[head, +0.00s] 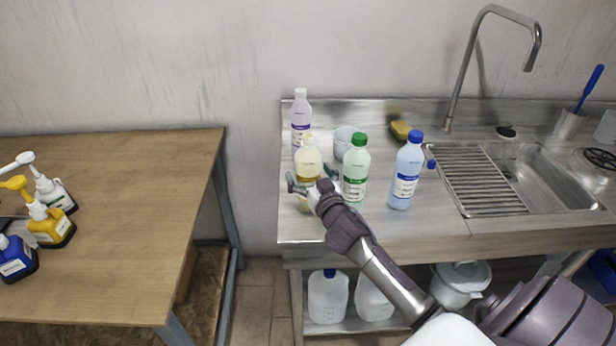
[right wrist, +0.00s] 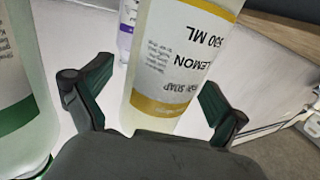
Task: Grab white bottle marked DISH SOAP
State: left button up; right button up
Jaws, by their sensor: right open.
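A whitish-cream bottle with a white cap and yellow label band (head: 308,158) stands on the steel counter, near its left end. In the right wrist view the same bottle (right wrist: 180,60) reads LEMON, 500 ML and SOAP; the word before SOAP is hard to read. My right gripper (head: 311,180) is open at the bottle's front. In the right wrist view its two fingers (right wrist: 155,82) stand on either side of the bottle's lower part, apart from it. The head view's lower part of the bottle is partly hidden by the gripper. My left gripper is not in view.
A green-capped bottle (head: 354,172) stands close right of the gripper. A purple-label bottle (head: 300,115) and a white cup (head: 343,140) stand behind. A blue-capped bottle (head: 406,175) stands further right, before the sink (head: 545,180). Pump bottles stand on the wooden table (head: 130,210).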

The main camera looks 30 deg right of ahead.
jog(key=shift+w, duration=0.1)
jog(key=c, duration=1.3)
